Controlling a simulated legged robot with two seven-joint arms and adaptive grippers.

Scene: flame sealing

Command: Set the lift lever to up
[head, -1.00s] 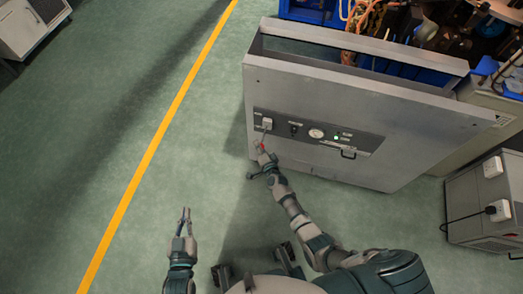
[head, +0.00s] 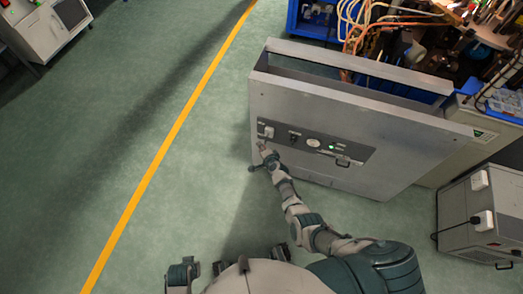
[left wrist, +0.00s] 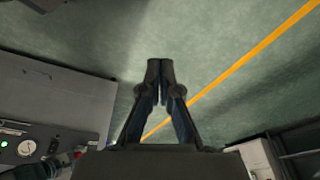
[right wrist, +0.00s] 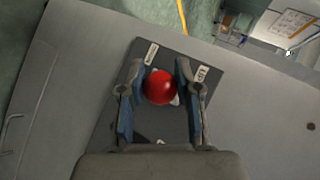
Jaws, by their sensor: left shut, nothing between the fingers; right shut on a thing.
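The lift lever's red ball knob (right wrist: 159,87) shows in the right wrist view in front of a dark plate (right wrist: 160,124) with white labels. My right gripper (right wrist: 158,84) is shut on this knob, with one blue-padded finger on each side. In the head view, the lever's pale base (head: 266,131) sits at the left end of the control panel. My right gripper (head: 266,153) is just below the base and hides the knob. In the left wrist view, my left gripper (left wrist: 160,68) is shut and empty above the floor.
A grey unit (head: 485,215) stands at the right. Floor left of the cabinet is clear, crossed by a yellow line (head: 170,140).

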